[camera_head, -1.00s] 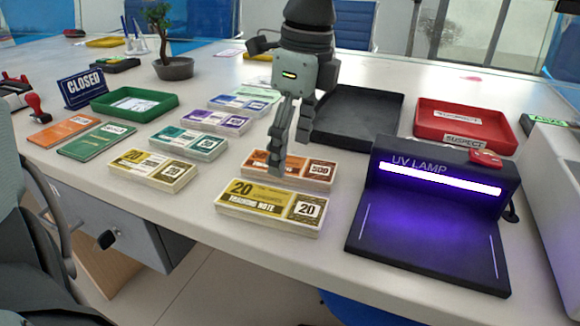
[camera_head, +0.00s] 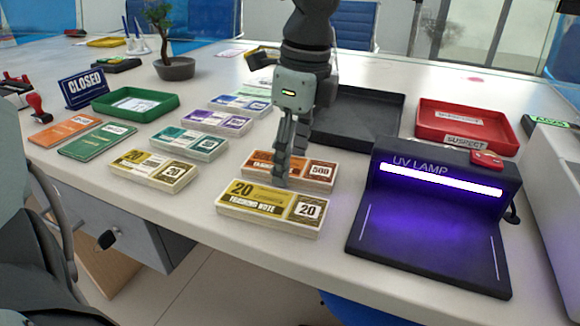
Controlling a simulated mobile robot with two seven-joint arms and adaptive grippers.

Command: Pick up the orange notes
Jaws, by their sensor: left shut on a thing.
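The bundle of orange notes (camera_head: 318,171), marked 500, lies on the counter behind a yellow bundle of 20 notes (camera_head: 245,207). My left gripper (camera_head: 284,172) reaches down over the orange bundle and is shut on it, left of its middle. The fingers hide part of the bundle's face. The bundle looks flat and at counter height; I cannot tell whether it is clear of the surface. My right gripper is not in view.
A black UV lamp (camera_head: 440,160) stands close on the right. A black tray (camera_head: 365,140) and a red tray (camera_head: 425,118) are behind. Several other note bundles, such as the teal one (camera_head: 190,142), lie left. The counter's front edge is near.

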